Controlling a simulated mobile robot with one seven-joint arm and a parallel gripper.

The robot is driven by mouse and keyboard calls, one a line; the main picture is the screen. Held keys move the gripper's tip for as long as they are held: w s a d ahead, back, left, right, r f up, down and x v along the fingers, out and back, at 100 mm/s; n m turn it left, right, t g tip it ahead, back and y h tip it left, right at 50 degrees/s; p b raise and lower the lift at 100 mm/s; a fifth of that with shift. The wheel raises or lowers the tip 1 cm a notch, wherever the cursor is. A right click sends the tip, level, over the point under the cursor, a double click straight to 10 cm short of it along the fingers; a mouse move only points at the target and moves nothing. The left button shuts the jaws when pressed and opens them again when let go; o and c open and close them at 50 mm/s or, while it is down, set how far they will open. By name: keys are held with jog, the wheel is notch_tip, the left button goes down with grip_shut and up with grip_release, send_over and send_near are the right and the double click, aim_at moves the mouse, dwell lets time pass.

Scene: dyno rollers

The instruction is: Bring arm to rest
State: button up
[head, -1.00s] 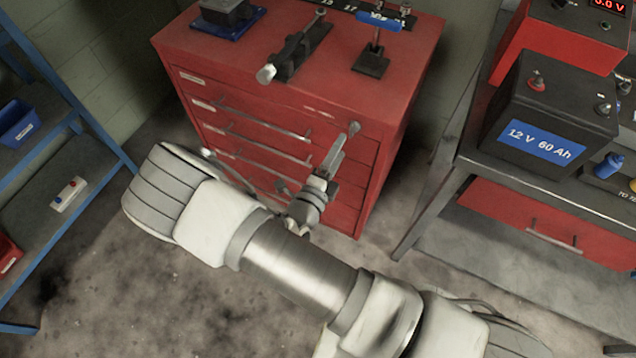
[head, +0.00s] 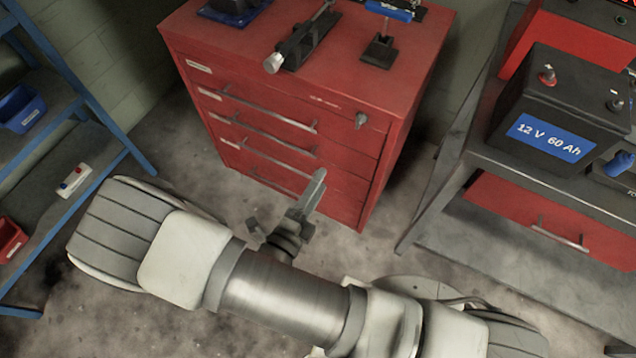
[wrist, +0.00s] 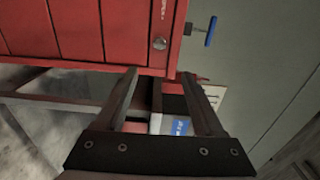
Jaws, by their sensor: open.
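My gripper (head: 312,197) is in front of the red drawer cabinet in the head view, beyond the middle of my arm. In the wrist view my gripper (wrist: 165,92) is open, its two fingers apart with nothing held between them. The red cabinet (head: 345,150) stands just past it, with its drawers closed. A small round lock or knob (head: 361,120) sits at the top right of the cabinet front, and it also shows in the wrist view (wrist: 159,43). The fingers appear clear of the cabinet face.
A blue shelf rack (head: 105,125) with bins stands at the left. A grey workbench (head: 470,190) at the right carries a black battery (head: 565,110). Bare floor (head: 60,240) shows around my arm.

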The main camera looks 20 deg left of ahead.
jog(key=w+d+r+m+g+h, duration=0.35)
jog(key=d+r+m+g, duration=0.55)
jog(key=m, duration=0.5)
jog(key=w+d+r+m+g+h, duration=0.2)
jog(key=d+r+m+g+h, duration=0.4)
jog(key=d+m, duration=0.65)
jog(key=s+d+r+m+t+y, duration=0.1)
jog(key=s+d+r+m+y, duration=0.1)
jog(key=r+m, duration=0.3)
jog(key=s+d+r+m+y, duration=0.2)
jog(key=r+m+y, duration=0.3)
jog(key=m, duration=0.7)
jog(key=s+d+r+m+t+y, duration=0.1)
jog(key=s+d+r+m+y, duration=0.1)
jog(key=r+m, duration=0.4)
jog(key=shift+s+d+r+m+t+y, duration=0.3)
jog(key=shift+d+m+y, duration=0.6)
jog(key=shift+m, duration=0.95)
jog(key=shift+a, duration=0.15)
